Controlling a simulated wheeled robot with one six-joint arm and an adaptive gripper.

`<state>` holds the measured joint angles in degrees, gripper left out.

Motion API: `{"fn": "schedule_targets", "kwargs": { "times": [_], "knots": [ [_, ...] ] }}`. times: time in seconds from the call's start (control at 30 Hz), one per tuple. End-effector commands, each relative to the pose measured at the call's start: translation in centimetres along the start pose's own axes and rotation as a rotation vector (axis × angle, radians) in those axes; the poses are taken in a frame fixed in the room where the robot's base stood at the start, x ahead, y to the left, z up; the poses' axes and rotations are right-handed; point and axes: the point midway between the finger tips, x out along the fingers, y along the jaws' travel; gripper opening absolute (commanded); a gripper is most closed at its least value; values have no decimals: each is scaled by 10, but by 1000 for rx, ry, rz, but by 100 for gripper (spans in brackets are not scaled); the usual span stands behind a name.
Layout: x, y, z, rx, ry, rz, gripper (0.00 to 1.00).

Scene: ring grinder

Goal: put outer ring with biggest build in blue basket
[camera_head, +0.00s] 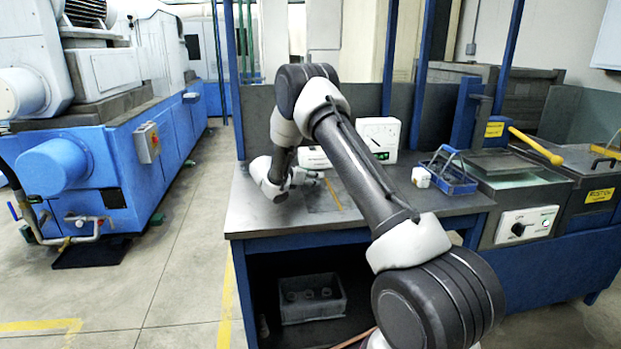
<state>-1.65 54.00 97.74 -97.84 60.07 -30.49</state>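The blue basket (447,178) stands at the right part of the workbench, with its handle raised. My gripper (318,178) is low over the left part of the bench top, well to the left of the basket. It is small in the view, and I cannot tell whether its fingers are open or shut, or hold anything. No outer ring can be made out on the bench. A grey crate (310,306) on the shelf below holds several round, ring-like parts, too dark to compare in size.
A white gauge box (378,134) stands at the back of the workbench (258,213). A small white object (421,177) sits just left of the basket. A thin yellow strip (333,194) lies near my gripper. A control box (526,226) adjoins the bench's right end.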

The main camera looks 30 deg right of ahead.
Motion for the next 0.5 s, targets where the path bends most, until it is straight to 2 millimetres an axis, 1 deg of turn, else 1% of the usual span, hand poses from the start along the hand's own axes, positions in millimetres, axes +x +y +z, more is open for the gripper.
{"fn": "schedule_targets", "kwargs": {
  "times": [0.07,0.1,0.17,0.2,0.5],
  "knots": [
    [1,0,-2,0,0,0,17],
    [1,0,-2,0,0,0,54],
    [1,0,-2,0,0,0,65],
    [1,0,-2,0,0,0,72],
    [1,0,-2,-1,0,0,72]
  ]
}}
